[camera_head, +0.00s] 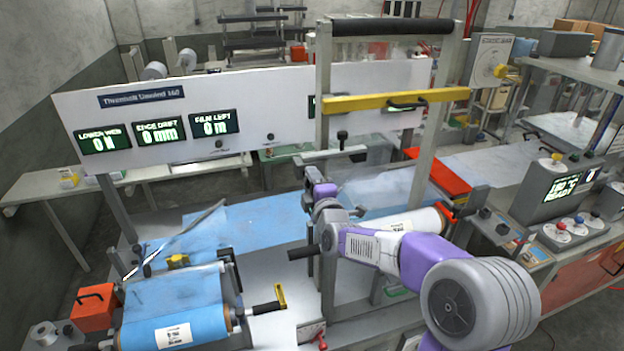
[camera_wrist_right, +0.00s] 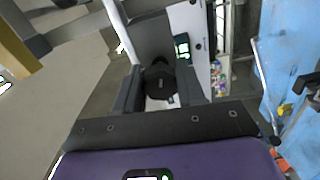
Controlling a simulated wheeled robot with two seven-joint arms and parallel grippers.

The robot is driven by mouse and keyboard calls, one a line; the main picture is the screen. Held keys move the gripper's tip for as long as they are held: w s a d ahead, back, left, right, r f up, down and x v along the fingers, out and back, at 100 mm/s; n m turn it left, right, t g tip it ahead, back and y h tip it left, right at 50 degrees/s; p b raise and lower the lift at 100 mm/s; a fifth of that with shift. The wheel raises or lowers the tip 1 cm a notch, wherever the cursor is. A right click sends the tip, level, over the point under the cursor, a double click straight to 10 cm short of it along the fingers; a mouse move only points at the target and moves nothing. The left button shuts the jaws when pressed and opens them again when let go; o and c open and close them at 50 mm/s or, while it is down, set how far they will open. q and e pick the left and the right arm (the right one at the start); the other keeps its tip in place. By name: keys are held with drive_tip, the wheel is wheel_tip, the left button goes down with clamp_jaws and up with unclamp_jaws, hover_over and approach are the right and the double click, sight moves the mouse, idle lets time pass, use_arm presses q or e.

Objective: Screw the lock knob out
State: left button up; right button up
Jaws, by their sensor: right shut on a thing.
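The dark faceted lock knob (camera_wrist_right: 159,86) shows in the right wrist view, on a dark bracket at the upper middle. My right gripper (camera_wrist_right: 160,92) is shut on it, with one dark finger on each side of the knob. In the head view my right arm reaches in from the lower right, and its purple and grey wrist (camera_head: 322,190) is at the frame post. The fingertips are hard to make out there. My left gripper is in neither view.
The upright metal frame (camera_head: 326,120) with a yellow bar (camera_head: 396,101) stands close to my right wrist. A white display panel (camera_head: 270,107) is behind it. A blue film roll (camera_head: 172,305) lies at lower left, and a white roll (camera_head: 412,219) is beside my forearm.

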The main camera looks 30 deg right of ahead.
drive_tip(key=n, duration=0.1)
drive_tip(key=n+p, duration=0.1)
drive_tip(key=n, duration=0.2)
drive_tip(key=shift+r+n, duration=0.3)
drive_tip(key=n+p, duration=0.2)
drive_tip(key=n, duration=0.2)
drive_tip(key=shift+r+n, duration=0.1)
drive_tip(key=shift+n, duration=0.2)
drive_tip(key=shift+d, duration=0.1)
drive_tip(key=o, duration=0.8)
drive_tip(key=shift+w, duration=0.1)
drive_tip(key=shift+o, duration=1.3)
drive_tip(key=shift+f, duration=0.2)
drive_tip(key=v, duration=0.7)
drive_tip(key=shift+s, duration=0.3)
